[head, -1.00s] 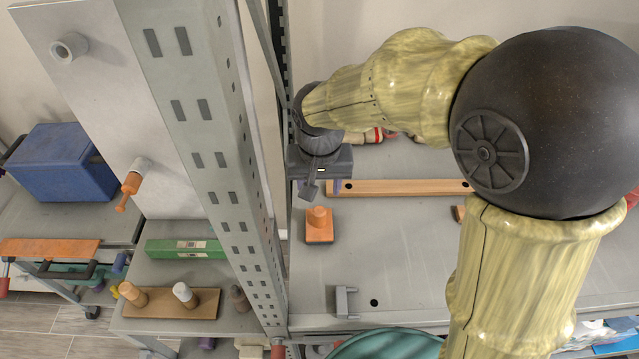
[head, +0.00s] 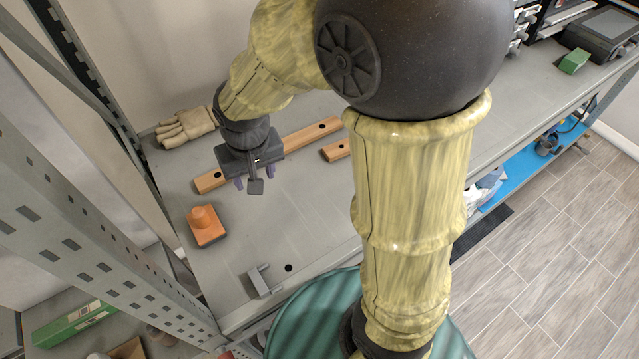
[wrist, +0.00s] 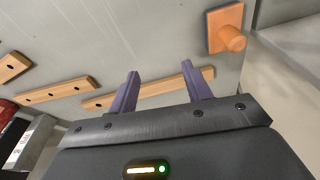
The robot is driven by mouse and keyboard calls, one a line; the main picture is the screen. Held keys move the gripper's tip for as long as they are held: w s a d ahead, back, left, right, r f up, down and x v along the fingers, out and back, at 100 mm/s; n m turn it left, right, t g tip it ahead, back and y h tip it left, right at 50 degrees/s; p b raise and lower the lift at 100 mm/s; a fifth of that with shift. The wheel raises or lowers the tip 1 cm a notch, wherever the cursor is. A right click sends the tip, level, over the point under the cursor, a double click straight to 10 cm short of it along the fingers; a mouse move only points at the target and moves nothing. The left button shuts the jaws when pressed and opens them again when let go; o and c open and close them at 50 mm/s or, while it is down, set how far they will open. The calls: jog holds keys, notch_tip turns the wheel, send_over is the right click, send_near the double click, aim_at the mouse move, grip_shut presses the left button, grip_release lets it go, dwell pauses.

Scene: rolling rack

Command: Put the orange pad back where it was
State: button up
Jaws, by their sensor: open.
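The orange pad (head: 206,226) has an orange top with a round knob and a dark base. It rests on the grey shelf (head: 315,215), near the shelf's left side. It also shows at the upper right of the wrist view (wrist: 224,25). My gripper (head: 255,184) is above the shelf, to the right of the pad and apart from it. In the wrist view its two purple fingers (wrist: 158,86) are spread, with nothing between them.
A long wooden bar with holes (head: 310,133) lies behind my gripper, and a shorter wooden piece (head: 336,150) lies beside it. A grey bracket (head: 260,281) stands near the front edge. A perforated rack post (head: 75,240) rises at the left.

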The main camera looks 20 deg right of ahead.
jog(key=s+d+f, duration=0.1)
jog(key=s+d, duration=0.1)
jog(key=d, duration=0.4)
jog(key=s+d+f+m, duration=0.1)
jog(key=s+d, duration=0.2)
jog(key=d, duration=0.3)
jog(key=shift+s+f+t, duration=0.25)
jog(key=shift+f+t, duration=0.05)
jog(key=shift+f, duration=0.05)
